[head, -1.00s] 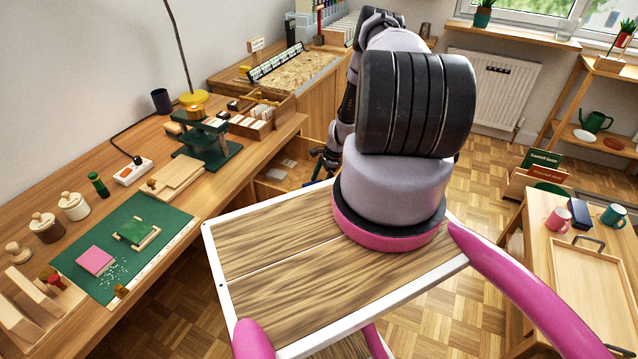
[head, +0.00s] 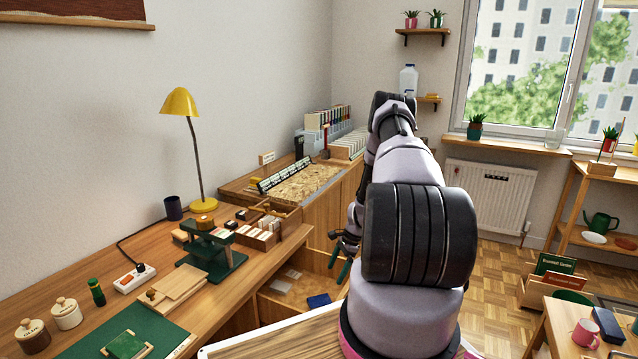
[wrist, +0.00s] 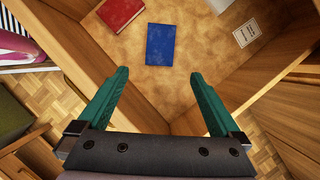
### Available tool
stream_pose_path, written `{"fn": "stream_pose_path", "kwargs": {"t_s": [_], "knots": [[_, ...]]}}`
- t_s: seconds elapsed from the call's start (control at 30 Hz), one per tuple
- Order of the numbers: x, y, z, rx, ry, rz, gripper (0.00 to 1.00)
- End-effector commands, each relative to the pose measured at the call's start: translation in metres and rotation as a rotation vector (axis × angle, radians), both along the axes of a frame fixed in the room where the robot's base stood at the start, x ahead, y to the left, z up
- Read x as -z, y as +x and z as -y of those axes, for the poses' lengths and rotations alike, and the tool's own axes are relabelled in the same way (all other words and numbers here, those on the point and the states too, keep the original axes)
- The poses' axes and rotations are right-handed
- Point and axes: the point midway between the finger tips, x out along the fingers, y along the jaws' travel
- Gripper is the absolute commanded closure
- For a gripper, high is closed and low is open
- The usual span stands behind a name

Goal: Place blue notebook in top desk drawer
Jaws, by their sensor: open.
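The blue notebook (head: 318,300) lies flat inside an open wooden drawer (head: 272,312) at the end of the desk. In the wrist view the blue notebook (wrist: 160,45) rests on the drawer floor, apart from the walls. My gripper (head: 340,262) is above the drawer. In the wrist view its green fingers (wrist: 159,74) are spread, with nothing between them, and the notebook lies below and beyond the tips. The drawer's front and lower parts are partly hidden in the head view.
A red book (wrist: 121,12) and a white labelled card (wrist: 246,36) also lie in the drawer. The desk (head: 75,318) holds a yellow lamp (head: 181,102), a green stand (head: 212,250) and a card box (head: 262,230).

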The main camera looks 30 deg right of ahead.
Motion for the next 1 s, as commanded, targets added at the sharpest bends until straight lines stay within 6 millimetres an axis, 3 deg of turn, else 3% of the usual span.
{"fn": "stream_pose_path", "kwargs": {"t_s": [0.17, 0.27, 0.4, 0.57, 0.77, 1.0], "knots": [[-0.032, 0.013, 0.0, -0.042, -0.022, 0.029, 0.0], [-0.079, 0.028, -0.003, -0.108, -0.054, 0.071, 0.0], [-0.16, 0.045, -0.015, -0.222, -0.108, 0.139, 0.0], [-0.249, 0.05, -0.037, -0.348, -0.167, 0.215, 0.0], [-0.352, 0.038, -0.07, -0.496, -0.242, 0.309, 0.0], [-0.458, -0.003, -0.115, -0.663, -0.331, 0.424, 0.0]]}}
